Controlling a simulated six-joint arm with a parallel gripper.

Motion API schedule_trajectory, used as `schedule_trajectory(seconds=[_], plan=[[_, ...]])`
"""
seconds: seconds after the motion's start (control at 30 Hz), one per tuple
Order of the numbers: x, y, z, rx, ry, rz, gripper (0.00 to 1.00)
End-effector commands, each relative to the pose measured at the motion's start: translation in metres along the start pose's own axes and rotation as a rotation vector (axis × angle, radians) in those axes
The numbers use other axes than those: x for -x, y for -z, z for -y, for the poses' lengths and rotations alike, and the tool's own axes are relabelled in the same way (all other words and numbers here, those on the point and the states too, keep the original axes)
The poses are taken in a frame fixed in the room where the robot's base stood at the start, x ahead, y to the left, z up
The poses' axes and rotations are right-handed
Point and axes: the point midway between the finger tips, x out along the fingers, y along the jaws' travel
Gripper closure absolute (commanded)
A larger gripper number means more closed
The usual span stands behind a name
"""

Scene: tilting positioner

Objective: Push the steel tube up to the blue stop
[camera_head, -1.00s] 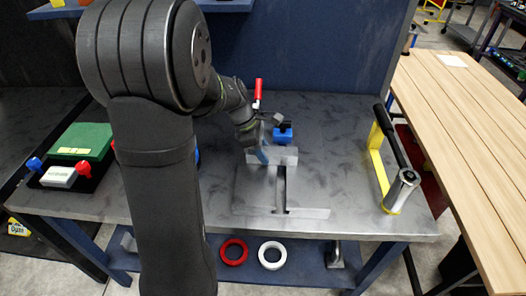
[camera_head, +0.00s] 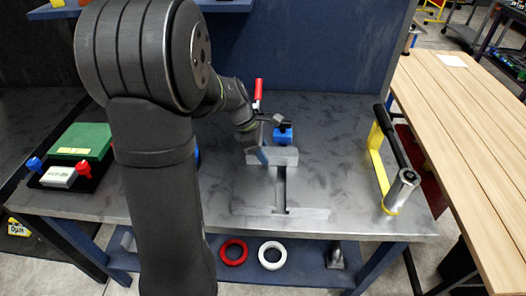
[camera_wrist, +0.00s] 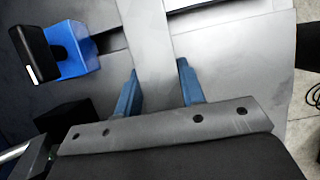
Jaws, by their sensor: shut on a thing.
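The steel tube (camera_head: 286,157) is a grey bar lying crosswise over the slot of a flat grey plate. In the wrist view the tube (camera_wrist: 147,40) runs up the picture between my two blue fingers. My gripper (camera_wrist: 158,80) is shut on the tube; in the head view my gripper (camera_head: 262,155) is at the tube's left part. The blue stop (camera_head: 283,138) stands just behind the tube, towards its right end. In the wrist view the blue stop (camera_wrist: 80,58) is left of the tube, with a narrow gap of plate showing between them.
A clamp with a red handle (camera_head: 258,88) stands behind the tube. The slotted plate (camera_head: 254,190) is bare in front of it. A black tray (camera_head: 92,182) with a green block is at left; a yellow holder with a black-handled tool (camera_head: 391,145) is at right.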

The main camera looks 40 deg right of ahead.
Motion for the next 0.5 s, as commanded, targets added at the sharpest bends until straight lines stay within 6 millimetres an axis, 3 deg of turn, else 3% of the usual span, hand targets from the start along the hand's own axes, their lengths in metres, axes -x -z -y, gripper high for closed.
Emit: schedule_trajectory(seconds=[0.5], plan=[[0.001,-0.0005,0.0,0.0,-0.002,0.001,1.0]])
